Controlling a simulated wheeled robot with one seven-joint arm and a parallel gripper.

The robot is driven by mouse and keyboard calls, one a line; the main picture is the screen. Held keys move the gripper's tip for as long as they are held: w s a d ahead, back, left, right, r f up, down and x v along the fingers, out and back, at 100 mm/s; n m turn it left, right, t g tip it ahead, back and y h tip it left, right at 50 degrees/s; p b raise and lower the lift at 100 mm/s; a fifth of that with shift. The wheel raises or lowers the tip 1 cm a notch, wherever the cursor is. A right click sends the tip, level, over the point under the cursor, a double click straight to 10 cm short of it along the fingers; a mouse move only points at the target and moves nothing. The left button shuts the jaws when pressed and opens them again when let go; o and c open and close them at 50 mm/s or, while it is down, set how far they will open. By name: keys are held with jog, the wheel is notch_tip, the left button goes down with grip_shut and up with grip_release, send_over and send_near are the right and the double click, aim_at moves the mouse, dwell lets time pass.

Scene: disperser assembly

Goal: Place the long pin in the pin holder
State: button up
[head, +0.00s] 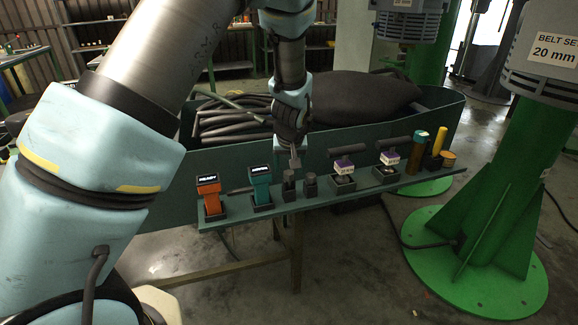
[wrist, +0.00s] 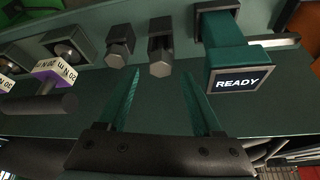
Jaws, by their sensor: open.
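Two dark hex-headed pins stand side by side at the middle of the green shelf. The taller-looking one, perhaps the long pin (head: 289,186), is beside the teal tool; it also shows in the wrist view (wrist: 160,63). The other pin (head: 310,186) is to its right in the head view, and at left in the wrist view (wrist: 119,52). Their lower ends are in dark mounts on the shelf; I cannot tell which mount is the pin holder. My gripper (wrist: 161,76) is open and empty, its fingertips to either side of the taller pin's head. In the head view my gripper (head: 294,161) is just above that pin.
A teal tool (head: 260,188) reading READY in the wrist view and an orange tool (head: 210,198) stand left of the pins. Purple-labelled tools (head: 343,169) and several cylinders (head: 438,141) stand right. A bin of dark hoses (head: 225,120) lies behind the shelf (head: 325,198).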

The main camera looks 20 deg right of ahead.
jog(key=shift+r+p, duration=0.3)
jog(key=shift+r, duration=0.05)
jog(key=b+v, duration=0.1)
jog(key=v, duration=1.1)
jog(key=shift+r+b, duration=0.25)
jog(key=shift+b, duration=0.1)
jog(key=a+f+n+g+y, duration=0.1)
jog(key=a+f+n+g, duration=0.1)
jog(key=a, duration=2.4)
jog(key=s+a+n+g, duration=0.1)
jog(key=s+a, duration=0.5)
jog(key=a, duration=0.2)
jog(key=shift+a+f+y, duration=0.15)
jog(key=shift+a+y, duration=0.15)
jog(key=shift+a, duration=0.05)
jog(key=shift+w, duration=0.1)
